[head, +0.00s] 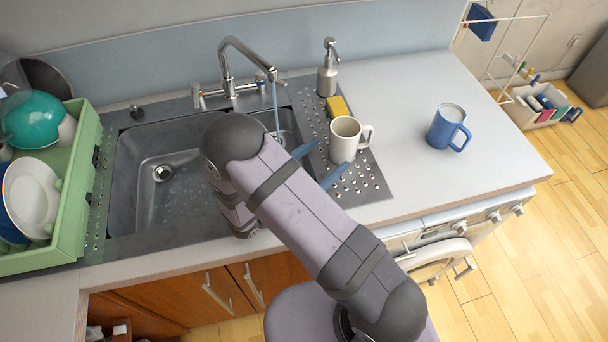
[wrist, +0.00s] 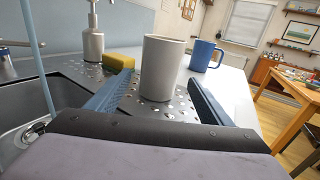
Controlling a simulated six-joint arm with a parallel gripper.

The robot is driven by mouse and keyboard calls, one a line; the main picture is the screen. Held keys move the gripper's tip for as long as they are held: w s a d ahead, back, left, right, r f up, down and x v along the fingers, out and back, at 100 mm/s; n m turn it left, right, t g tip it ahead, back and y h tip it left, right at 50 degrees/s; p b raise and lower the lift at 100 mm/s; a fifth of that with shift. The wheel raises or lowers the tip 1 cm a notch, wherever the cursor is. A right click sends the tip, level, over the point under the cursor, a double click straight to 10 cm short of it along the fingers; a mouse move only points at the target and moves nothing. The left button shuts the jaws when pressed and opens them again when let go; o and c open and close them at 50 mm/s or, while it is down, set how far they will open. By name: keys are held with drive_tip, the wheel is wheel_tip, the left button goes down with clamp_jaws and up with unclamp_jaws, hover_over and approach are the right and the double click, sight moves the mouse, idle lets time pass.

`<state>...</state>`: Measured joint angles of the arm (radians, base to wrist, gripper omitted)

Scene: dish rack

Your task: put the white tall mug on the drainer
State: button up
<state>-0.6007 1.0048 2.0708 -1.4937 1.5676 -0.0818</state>
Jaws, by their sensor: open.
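The white tall mug (head: 343,142) stands upright on the perforated metal drainer (head: 372,186) right of the sink. Its handle points right in the head view and is hidden in the wrist view. My gripper (head: 331,155) is open, low over the drainer, with its blue fingers pointing at the mug. In the wrist view the mug (wrist: 161,68) appears between the two fingers (wrist: 158,80), with a gap visible on each side. I cannot tell whether either finger touches it.
A yellow sponge (head: 338,106) and a soap dispenser (head: 327,72) stand behind the mug. A blue mug (head: 446,128) is on the counter to the right. The sink (head: 150,150) and faucet (head: 228,62) are left; a green dish rack (head: 75,205) is far left.

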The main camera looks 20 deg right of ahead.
drive_tip(key=b+v, duration=0.2)
drive_tip(key=v, duration=0.5)
drive_tip(key=shift+s+a, duration=0.2)
drive_tip(key=shift+a, duration=0.1)
drive_tip(key=shift+s+d+r+g, duration=0.1)
drive_tip(key=shift+d+r+g, duration=0.1)
drive_tip(key=shift+d+g, duration=0.1)
drive_tip(key=s+d+r+m+g+p, duration=0.2)
drive_tip(key=d+m+g, duration=0.1)
drive_tip(key=s+d+r+m+g+p, duration=0.1)
drive_tip(key=s+d+m+g, duration=0.1)
drive_tip(key=shift+d, duration=0.2)
drive_tip(key=s+d+m+g+y+p, duration=0.1)
drive_tip(key=s+d+r+m+g+p, duration=0.1)
drive_tip(key=s+g, duration=0.1)
drive_tip(key=shift+s+r+m+y, duration=0.1)
drive_tip(key=shift+m+y, duration=0.2)
drive_tip(key=shift+y, duration=0.1)
drive_tip(key=s+a+r+m+g+y+p, duration=0.1)
drive_tip(key=s+r+m+g+y+p, duration=0.4)
drive_tip(key=s+m+y, duration=0.4)
drive_tip(key=w+a+r+m+t+y+p, duration=0.3)
drive_tip(key=r+m+t+y+p, duration=0.1)
drive_tip(key=m, duration=0.3)
drive_tip(key=shift+a+m+t+y+p, duration=0.3)
drive_tip(key=shift+a+p, duration=0.1)
